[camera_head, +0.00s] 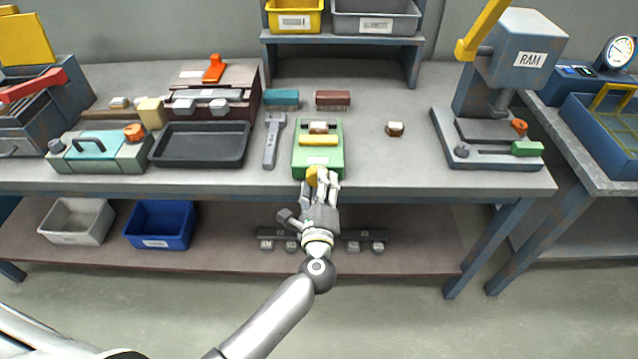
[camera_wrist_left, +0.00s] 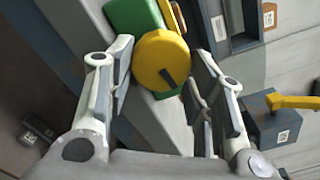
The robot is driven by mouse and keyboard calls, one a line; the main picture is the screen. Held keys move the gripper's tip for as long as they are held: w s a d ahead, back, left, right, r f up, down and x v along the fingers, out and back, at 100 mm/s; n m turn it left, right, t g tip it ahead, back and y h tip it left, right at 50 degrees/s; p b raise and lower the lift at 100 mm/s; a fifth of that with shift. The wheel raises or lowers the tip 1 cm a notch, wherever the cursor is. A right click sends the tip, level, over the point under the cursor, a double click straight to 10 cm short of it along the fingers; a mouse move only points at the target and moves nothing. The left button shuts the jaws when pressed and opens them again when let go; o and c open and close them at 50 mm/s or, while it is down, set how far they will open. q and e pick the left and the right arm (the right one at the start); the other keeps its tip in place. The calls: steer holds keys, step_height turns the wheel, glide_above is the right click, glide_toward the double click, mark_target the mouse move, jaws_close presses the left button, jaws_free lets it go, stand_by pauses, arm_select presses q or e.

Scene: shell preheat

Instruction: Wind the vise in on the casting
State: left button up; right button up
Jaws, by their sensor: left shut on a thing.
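The green vise (camera_head: 318,164) sits at the bench's front edge, with a yellow jaw bar (camera_head: 318,140) across its top. A small brown and white casting (camera_head: 319,127) sits in the vise behind the bar; I cannot tell whether the bar touches it. The round yellow knob (camera_wrist_left: 162,60) is on the vise's front, and it also shows in the head view (camera_head: 312,174). My left gripper (camera_head: 323,178) is shut on this knob, one finger on each side in the left wrist view. My right gripper is not in view.
A grey wrench-like tool (camera_head: 272,140) lies just left of the vise, and a black tray (camera_head: 201,145) beyond it. Another brown and white piece (camera_head: 395,129) lies to the right. The ram press (camera_head: 490,130) stands farther right. Bench between is clear.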

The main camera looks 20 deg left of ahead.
arm_select(q)
steer(key=shift+f, duration=0.1)
stand_by(0.4)
steer(key=o, duration=1)
steer(key=v, duration=1.2)
